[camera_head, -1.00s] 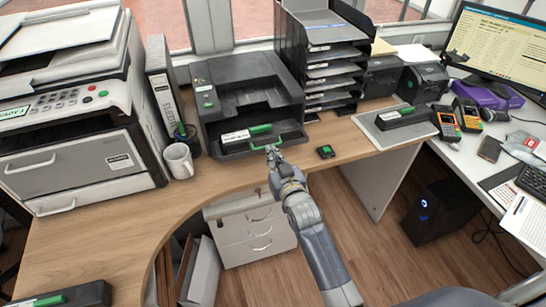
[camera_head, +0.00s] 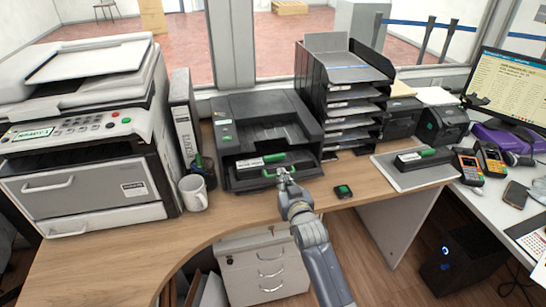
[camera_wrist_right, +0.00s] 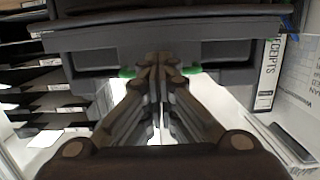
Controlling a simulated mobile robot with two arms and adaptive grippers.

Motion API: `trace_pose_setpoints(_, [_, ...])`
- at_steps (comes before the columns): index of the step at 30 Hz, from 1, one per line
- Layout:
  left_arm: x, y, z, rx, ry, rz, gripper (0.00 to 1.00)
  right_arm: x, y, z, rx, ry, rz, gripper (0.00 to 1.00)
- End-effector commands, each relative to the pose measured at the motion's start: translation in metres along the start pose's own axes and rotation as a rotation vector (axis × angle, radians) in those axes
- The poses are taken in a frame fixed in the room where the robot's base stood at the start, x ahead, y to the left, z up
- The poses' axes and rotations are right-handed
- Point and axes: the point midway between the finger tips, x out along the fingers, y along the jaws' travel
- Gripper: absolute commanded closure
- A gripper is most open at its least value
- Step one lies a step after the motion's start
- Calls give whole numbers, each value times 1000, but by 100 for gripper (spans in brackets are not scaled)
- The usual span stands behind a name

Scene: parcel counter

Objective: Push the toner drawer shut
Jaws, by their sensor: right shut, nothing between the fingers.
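The dark printer (camera_head: 262,112) stands on the wooden desk, left of the letter trays. Its toner drawer (camera_head: 240,184) sticks out at the front, partly open. A toner cartridge (camera_head: 250,162) with a white label and green grip lies in it. My right gripper (camera_head: 284,171) is shut and empty, at the drawer's green front handle (camera_head: 270,174). In the right wrist view the closed fingertips (camera_wrist_right: 158,62) are at the middle of the drawer front, with green handle parts (camera_wrist_right: 127,72) on both sides. The exact contact is hidden by the fingers. My left gripper is out of view.
A white mug (camera_head: 194,193) and pen cup stand left of the drawer. A small dark green-topped item (camera_head: 343,191) lies right of my gripper. A second cartridge (camera_head: 420,158) rests on a grey mat at right. The desk in front of the mug is clear.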

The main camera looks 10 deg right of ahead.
Motion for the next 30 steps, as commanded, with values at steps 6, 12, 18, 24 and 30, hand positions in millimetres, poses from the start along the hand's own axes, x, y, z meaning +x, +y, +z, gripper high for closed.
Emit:
trace_pose_setpoints(6, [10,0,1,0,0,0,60,16,0,-1,0,2,1,100])
trace_pose_setpoints(12, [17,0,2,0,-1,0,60,30,0,-4,0,2,1,100])
trace_pose_setpoints(18, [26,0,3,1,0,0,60,44,0,-6,0,3,1,100])
trace_pose_setpoints(24, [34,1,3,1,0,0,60,58,0,-8,0,2,0,100])
trace_pose_setpoints(30, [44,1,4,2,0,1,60,72,0,-9,0,2,0,100])
